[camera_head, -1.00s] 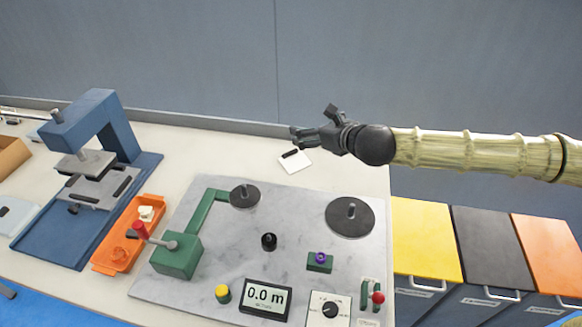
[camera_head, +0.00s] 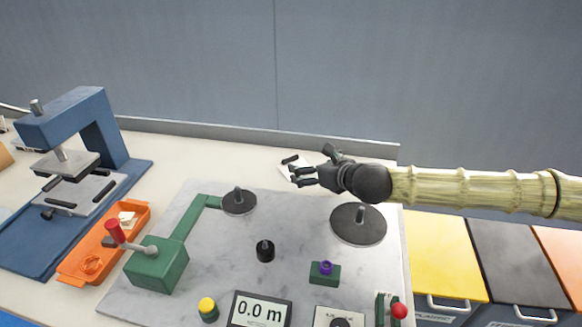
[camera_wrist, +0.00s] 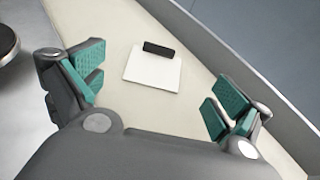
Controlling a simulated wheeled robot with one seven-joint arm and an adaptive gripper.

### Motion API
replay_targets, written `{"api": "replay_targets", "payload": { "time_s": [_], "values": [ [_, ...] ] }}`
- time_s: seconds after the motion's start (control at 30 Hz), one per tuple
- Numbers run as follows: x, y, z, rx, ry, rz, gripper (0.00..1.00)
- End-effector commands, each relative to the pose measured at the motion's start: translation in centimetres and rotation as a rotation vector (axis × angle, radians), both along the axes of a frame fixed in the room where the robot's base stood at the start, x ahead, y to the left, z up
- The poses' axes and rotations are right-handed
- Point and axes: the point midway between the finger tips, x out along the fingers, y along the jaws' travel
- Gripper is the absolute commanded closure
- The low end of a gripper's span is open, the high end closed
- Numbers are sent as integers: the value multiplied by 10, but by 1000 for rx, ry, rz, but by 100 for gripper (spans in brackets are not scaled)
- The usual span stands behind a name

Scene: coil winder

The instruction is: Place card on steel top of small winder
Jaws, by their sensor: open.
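A white card (camera_wrist: 152,72) with a black bar along its far edge lies flat on the pale table behind the winder board. It also shows in the head view (camera_head: 291,169), partly hidden by my gripper. My gripper (camera_head: 300,177) is open and empty, above and beside the card. In the wrist view the card lies between and beyond the teal finger pads, apart from them. The small dark grey round top (camera_head: 238,207) with a peg is at the end of the green crank arm. A larger round top (camera_head: 358,231) stands to its right.
The grey board carries a green crank box (camera_head: 157,264), a black knob (camera_head: 265,251), a purple-topped button (camera_head: 325,271) and a display (camera_head: 260,312). An orange tray (camera_head: 105,243) and blue press (camera_head: 75,130) stand left. Bins (camera_head: 440,250) stand right. A wall edges the table's back.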

Motion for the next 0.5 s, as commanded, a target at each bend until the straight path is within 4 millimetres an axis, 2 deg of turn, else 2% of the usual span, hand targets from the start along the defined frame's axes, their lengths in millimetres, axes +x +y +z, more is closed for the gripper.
{"api": "replay_targets", "payload": {
  "time_s": [0.3, 0.5],
  "values": [
    [31, 21, -16, 0, 2, 0, 0],
    [39, 27, -18, 0, 1, 1, 0]
  ]
}}
